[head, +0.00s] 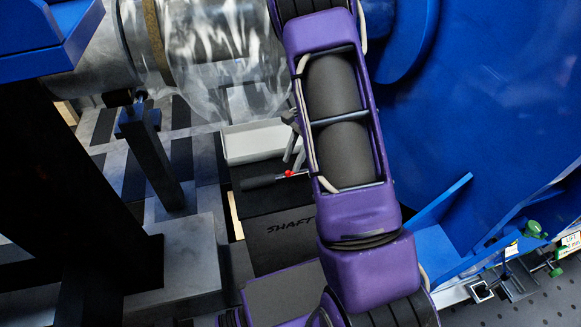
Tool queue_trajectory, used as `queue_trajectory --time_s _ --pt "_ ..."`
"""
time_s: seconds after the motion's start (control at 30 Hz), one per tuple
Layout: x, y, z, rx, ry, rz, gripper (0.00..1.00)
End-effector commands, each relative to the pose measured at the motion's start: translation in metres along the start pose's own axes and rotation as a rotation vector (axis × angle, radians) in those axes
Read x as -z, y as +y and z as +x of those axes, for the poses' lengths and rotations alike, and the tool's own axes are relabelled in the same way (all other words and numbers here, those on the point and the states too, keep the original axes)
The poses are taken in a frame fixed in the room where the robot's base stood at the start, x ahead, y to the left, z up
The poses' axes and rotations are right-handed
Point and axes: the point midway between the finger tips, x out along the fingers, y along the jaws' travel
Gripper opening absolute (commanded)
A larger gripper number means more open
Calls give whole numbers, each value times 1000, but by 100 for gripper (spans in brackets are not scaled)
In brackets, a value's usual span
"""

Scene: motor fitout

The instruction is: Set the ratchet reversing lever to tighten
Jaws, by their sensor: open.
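The ratchet lies on top of a dark box marked "SHAFT" (288,226) in the head view. Its black handle (260,182) points left, and a small red reversing lever (289,173) shows near its head. The rest of the head is hidden behind my purple arm. Which way the lever is set is too small to tell. My gripper (293,150) shows only in part at the arm's left edge, just above the red lever. Its grey fingers are open, with nothing seen between them. I cannot tell whether they touch the ratchet.
A white tray (256,143) stands just behind the ratchet. A large blue housing (480,100) fills the right side. A clear-wrapped shaft (215,45) crosses the upper left above a dark post (150,155). A grey block (190,255) stands left of the box.

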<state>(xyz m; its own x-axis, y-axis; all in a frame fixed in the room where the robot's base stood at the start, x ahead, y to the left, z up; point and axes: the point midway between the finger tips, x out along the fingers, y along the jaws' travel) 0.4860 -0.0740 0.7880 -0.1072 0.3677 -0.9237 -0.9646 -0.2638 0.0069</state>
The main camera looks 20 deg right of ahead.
Motion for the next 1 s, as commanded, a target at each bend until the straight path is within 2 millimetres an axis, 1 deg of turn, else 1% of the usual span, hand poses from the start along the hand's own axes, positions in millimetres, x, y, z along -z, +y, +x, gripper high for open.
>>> queue_trajectory --time_s 0.03,0.2,0.3,0.53,0.57,0.7,0.8,1.0 --pt "0 0 9 -2 -1 -1 42" --pt "0 0 24 -1 -1 0 42" --pt "0 0 27 0 0 0 42" --pt "0 0 27 1 0 -1 42" --pt "0 0 27 1 0 0 41" --pt "0 0 27 1 0 0 16" --pt "0 0 27 1 0 0 0" --pt "0 0 27 1 0 0 0"
